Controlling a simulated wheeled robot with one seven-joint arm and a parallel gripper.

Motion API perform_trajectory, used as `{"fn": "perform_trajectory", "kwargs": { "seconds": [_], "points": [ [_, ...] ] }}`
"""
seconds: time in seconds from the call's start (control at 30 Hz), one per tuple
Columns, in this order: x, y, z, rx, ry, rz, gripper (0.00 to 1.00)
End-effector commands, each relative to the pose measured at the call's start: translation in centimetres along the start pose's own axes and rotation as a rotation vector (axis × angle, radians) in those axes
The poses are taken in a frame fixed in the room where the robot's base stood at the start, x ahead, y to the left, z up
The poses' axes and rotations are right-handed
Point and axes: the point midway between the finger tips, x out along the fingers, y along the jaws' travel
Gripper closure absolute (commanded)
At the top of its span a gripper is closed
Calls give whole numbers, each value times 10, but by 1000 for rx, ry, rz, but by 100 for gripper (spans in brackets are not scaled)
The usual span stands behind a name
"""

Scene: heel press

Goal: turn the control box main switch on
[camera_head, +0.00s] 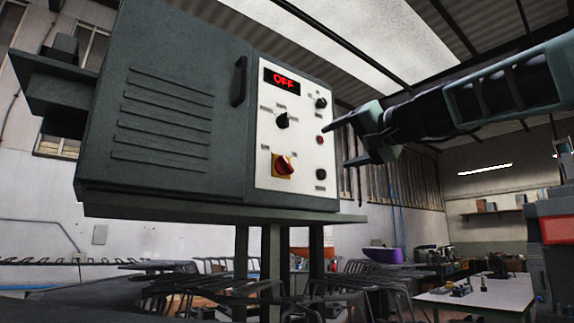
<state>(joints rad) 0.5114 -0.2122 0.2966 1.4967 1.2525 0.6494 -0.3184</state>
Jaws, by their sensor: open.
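The control box (180,110) is a large dark grey-green cabinet with a white control panel (262,150) on its front right. A display (282,82) at the panel's top reads OFF in red. A red rotary switch on a yellow plate (283,164) sits low on the panel, its handle tilted. Black knobs (282,121) and small buttons sit above and to its right. My gripper (336,145) is open and empty, pointing left, at the panel's right edge. It is right of and a little above the red switch. I cannot tell its distance from the panel.
The box stands on a shelf (300,214) with legs below it. A black door handle (239,81) sticks out left of the panel. Metal frames (210,290) crowd the floor below.

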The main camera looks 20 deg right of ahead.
Motion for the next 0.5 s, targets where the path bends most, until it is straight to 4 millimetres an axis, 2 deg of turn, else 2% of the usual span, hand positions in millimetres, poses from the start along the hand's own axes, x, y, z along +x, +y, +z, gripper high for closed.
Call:
{"fn": "perform_trajectory", "kwargs": {
  "seconds": [0.17,0.5],
  "points": [
    [26,-2,-3,4,-4,0,27],
    [97,-3,-4,6,-5,0,27]
  ]
}}
